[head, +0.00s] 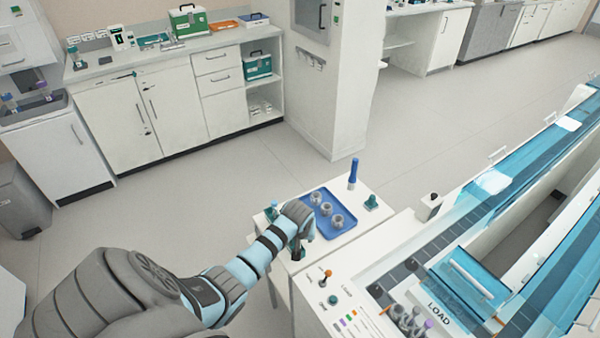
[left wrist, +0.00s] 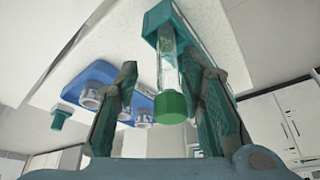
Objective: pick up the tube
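In the left wrist view a clear tube (left wrist: 168,65) with a green cap (left wrist: 172,106) stands in a teal holder (left wrist: 158,17) on the white table. My left gripper (left wrist: 165,75) has its two fingers on either side of the tube, with a gap visible on both sides. It is open and does not visibly touch the tube. In the head view the left gripper (head: 297,246) is at the table's near left edge. I cannot make out the tube there. My right gripper is not in view.
A blue tray (head: 344,235) with three grey round holders lies beside the gripper. A blue upright object (head: 353,173) and a teal piece (head: 371,202) stand behind it. The white track machine (head: 345,308) with clear blue covers is at the right.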

